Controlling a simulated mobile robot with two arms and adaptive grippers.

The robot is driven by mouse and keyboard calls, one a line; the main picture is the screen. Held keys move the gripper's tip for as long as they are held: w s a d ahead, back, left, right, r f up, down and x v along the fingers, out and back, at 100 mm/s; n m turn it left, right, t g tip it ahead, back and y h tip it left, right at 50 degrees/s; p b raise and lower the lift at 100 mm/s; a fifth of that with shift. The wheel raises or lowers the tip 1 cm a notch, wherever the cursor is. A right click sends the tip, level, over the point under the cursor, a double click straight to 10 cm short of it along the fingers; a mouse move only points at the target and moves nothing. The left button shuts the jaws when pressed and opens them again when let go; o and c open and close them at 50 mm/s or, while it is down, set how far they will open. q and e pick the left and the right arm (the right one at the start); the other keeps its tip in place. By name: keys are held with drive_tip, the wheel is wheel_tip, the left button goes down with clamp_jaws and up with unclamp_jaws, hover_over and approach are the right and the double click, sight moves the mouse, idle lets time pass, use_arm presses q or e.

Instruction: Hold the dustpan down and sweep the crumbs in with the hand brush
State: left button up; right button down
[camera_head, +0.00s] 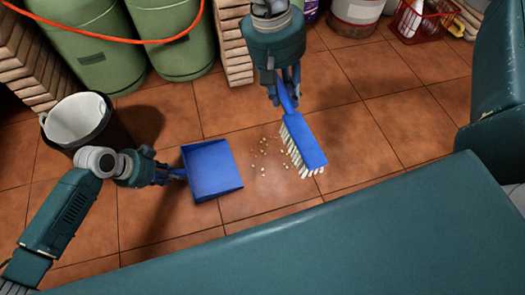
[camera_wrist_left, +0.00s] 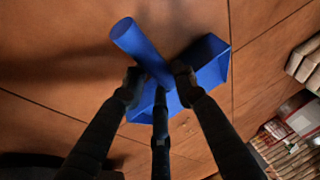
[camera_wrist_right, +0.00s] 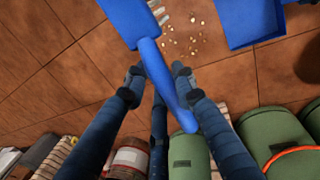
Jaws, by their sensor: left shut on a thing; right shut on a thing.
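The blue dustpan (camera_head: 212,169) lies on the tiled floor left of the crumbs. My left gripper (camera_head: 165,175) is shut on its handle; in the left wrist view the handle (camera_wrist_left: 137,45) passes between the fingers (camera_wrist_left: 157,80). My right gripper (camera_head: 287,82) is shut on the blue handle of the hand brush (camera_head: 305,143), which also shows in the right wrist view (camera_wrist_right: 130,18). The brush's pale bristles face the floor at the right side of the crumbs. The crumbs (camera_head: 264,165) lie scattered on the floor between dustpan and brush. Whether the bristles touch the floor is unclear.
A dark bin with a white liner (camera_head: 76,120) stands at the left. Green gas cylinders (camera_head: 115,50) with an orange hose, brick pillars (camera_head: 233,45), a bucket (camera_head: 355,17) and a red basket (camera_head: 420,20) line the back. Floor right of the brush is clear.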

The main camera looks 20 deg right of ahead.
drive_tip(key=shift+f, duration=0.1)
drive_tip(key=shift+w+f+m, duration=0.15)
drive_tip(key=shift+f+m, duration=0.2)
drive_tip(key=shift+m, duration=0.05)
drive_tip(key=w+d+f+m+g+y, duration=0.1)
drive_tip(key=w+d+f+m+g, duration=0.2)
drive_tip(key=f+m, duration=0.85)
drive_tip(key=s+d+f+m+t+y, duration=0.1)
drive_tip(key=s+d+f+m+y, duration=0.2)
drive_tip(key=d+f+m, duration=1)
drive_tip(key=s+d+m, duration=0.1)
drive_tip(key=d+m, duration=0.2)
drive_tip(key=d, duration=0.1)
drive_tip(key=shift+d+f+m+t, duration=0.3)
drive_tip(key=shift+d+f+m, duration=0.05)
drive_tip(key=shift+f, duration=0.05)
drive_tip(key=shift+s, duration=0.1)
